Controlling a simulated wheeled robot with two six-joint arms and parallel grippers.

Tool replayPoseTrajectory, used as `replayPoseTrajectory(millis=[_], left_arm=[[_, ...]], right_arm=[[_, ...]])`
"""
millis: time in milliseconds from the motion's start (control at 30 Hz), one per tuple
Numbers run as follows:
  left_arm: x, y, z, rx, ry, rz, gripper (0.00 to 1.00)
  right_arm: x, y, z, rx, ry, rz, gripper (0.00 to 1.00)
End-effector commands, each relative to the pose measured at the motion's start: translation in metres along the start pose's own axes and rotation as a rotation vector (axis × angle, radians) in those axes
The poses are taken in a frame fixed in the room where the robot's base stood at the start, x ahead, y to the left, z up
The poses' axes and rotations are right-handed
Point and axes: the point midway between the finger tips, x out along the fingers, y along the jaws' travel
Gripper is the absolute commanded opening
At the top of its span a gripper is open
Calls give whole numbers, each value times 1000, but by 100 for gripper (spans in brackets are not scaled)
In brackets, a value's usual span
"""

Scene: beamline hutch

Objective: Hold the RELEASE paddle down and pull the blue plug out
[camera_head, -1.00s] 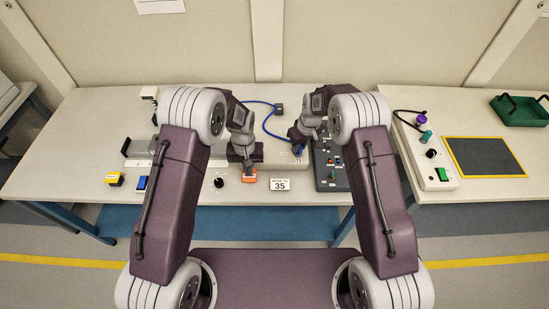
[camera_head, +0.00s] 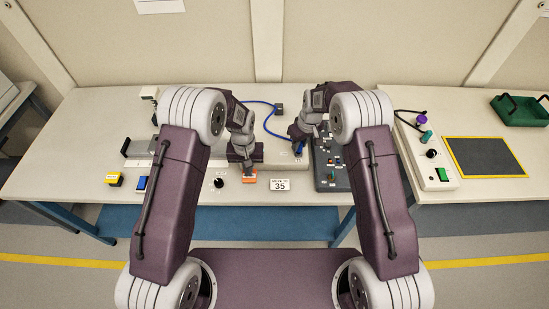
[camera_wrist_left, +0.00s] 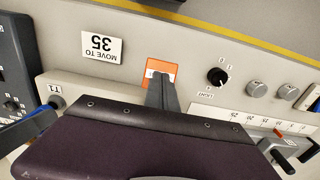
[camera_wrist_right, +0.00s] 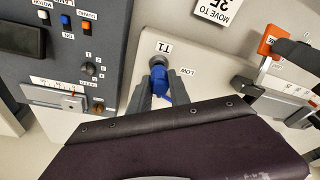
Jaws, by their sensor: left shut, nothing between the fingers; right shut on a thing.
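The orange RELEASE paddle (camera_head: 249,180) sits at the front edge of the bench fixture; it also shows in the left wrist view (camera_wrist_left: 165,68). My left gripper (camera_head: 248,172) is shut and empty, its fingertips (camera_wrist_left: 160,78) over the paddle and seemingly touching it. The blue plug (camera_wrist_right: 179,88) is between the fingers of my right gripper (camera_wrist_right: 160,74), which is shut on it. The plug is at the round grey socket (camera_wrist_right: 157,62) labelled T1. The fingers partly hide where they meet, so I cannot tell how deep it sits. A blue cable (camera_head: 268,122) runs behind.
A dark control panel (camera_head: 329,177) with switches stands right of the socket. A "MOVE TO 35" card (camera_head: 280,184), a black knob (camera_head: 219,183), a blue switch (camera_head: 142,183) and a yellow button (camera_head: 114,179) line the front. A slider scale (camera_wrist_left: 255,118) is beside the paddle.

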Motion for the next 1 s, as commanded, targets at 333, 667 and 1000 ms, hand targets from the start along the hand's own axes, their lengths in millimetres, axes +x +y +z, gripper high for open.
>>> replayPoseTrajectory(millis=[333,667,1000], left_arm=[[0,0,0,0,1,0,0],[0,0,0,0,1,0,0],[0,0,0,0,1,0,0]], right_arm=[[-17,0,-3,0,0,0,0],[-33,0,-7,1,0,0,0],[-46,0,-9,0,0,0,0]])
